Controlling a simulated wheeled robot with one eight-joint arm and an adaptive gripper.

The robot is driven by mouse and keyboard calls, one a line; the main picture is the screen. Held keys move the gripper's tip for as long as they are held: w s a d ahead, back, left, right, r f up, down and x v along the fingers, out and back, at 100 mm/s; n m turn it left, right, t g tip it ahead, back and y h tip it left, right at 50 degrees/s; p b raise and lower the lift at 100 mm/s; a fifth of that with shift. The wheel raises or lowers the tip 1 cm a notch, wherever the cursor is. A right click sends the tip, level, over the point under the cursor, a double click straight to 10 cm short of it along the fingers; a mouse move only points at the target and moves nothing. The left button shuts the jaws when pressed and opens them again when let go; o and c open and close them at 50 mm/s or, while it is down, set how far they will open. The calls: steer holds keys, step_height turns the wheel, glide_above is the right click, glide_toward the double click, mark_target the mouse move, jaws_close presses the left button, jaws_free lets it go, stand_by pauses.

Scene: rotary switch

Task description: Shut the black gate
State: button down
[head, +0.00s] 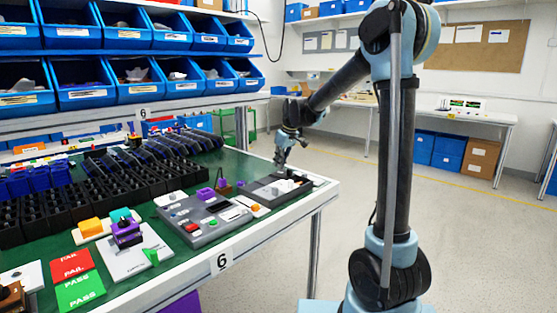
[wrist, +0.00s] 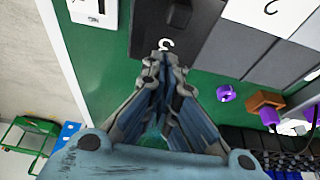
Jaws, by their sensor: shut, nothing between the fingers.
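My gripper (head: 281,159) hangs above the right end of the green workbench, over a dark grey box (head: 262,190) that carries small white and grey parts. In the wrist view my gripper (wrist: 163,62) has its fingers together and empty. Just beyond the fingertips is a small white hook shape (wrist: 166,44). The dark box (wrist: 215,25) fills the top middle there, with a black raised part (wrist: 179,13) on it. I cannot tell for sure which part is the black gate, or whether it stands open or shut.
A grey control panel (head: 206,222) with coloured buttons lies left of the dark box. A purple part (head: 204,194) and a brown block with purple (head: 224,188) stand behind it. Black racks (head: 110,180) fill the bench's left. Blue bins (head: 120,83) hang above.

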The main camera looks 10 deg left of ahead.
steer(key=shift+s+d, duration=0.8)
steer(key=shift+d, duration=0.2)
steer(key=shift+d, duration=0.1)
